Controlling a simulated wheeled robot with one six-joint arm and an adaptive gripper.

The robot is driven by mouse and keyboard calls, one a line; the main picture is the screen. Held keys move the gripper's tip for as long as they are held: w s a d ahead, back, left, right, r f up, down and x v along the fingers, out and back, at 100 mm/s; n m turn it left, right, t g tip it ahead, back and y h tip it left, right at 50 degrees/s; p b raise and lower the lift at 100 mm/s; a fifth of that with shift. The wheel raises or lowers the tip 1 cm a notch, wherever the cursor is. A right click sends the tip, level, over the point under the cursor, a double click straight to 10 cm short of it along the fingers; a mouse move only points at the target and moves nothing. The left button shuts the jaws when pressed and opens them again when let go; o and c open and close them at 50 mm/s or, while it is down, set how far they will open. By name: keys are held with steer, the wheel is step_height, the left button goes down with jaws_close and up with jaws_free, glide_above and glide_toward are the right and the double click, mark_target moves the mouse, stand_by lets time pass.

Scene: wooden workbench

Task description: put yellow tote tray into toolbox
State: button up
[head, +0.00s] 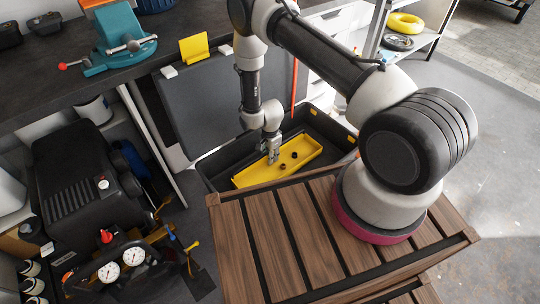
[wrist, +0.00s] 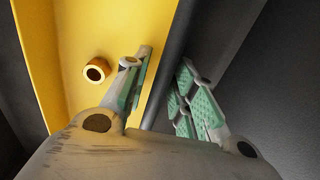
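The yellow tote tray (head: 250,176) lies inside the open black toolbox (head: 209,164), within its walls. I cannot tell whether it sits flat on the bottom. A small brass ring-like part (wrist: 96,70) lies in the tray.
The toolbox lid (head: 210,105) stands open against the bench. A wooden slatted top (head: 265,235) is in front, under my arm's base. A black compressor (head: 75,185) stands left. The dark workbench (head: 95,90) holds a teal vise (head: 120,38).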

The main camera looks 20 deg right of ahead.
step_height(320, 180, up, 28)
steer(key=w+d+r+n+t, duration=0.1)
steer(key=w+d+n, duration=0.2)
steer(key=s+d+r+n+t, duration=0.1)
steer(key=s+d+r+n, duration=0.1)
steer(key=r, duration=0.6)
steer(key=s+d+r+n, duration=0.1)
steer(key=s+d+r, duration=0.15)
steer(key=r, duration=0.65)
steer(key=s+d+r+n+t, duration=0.1)
steer(key=s+d+r+n, duration=0.25)
steer(key=s+r, duration=0.7)
steer(key=s+d+r+n, duration=0.2)
steer(key=s+r, duration=0.1)
steer(key=s, duration=0.4)
steer(key=s+d+r+n+t, duration=0.1)
steer(key=s+d+r+n, duration=0.1)
steer(key=s, duration=0.5)
steer(key=shift+s+r, duration=0.4)
steer(key=shift+r, duration=0.15)
steer(key=shift+d, duration=0.1)
steer(key=shift+c, duration=0.2)
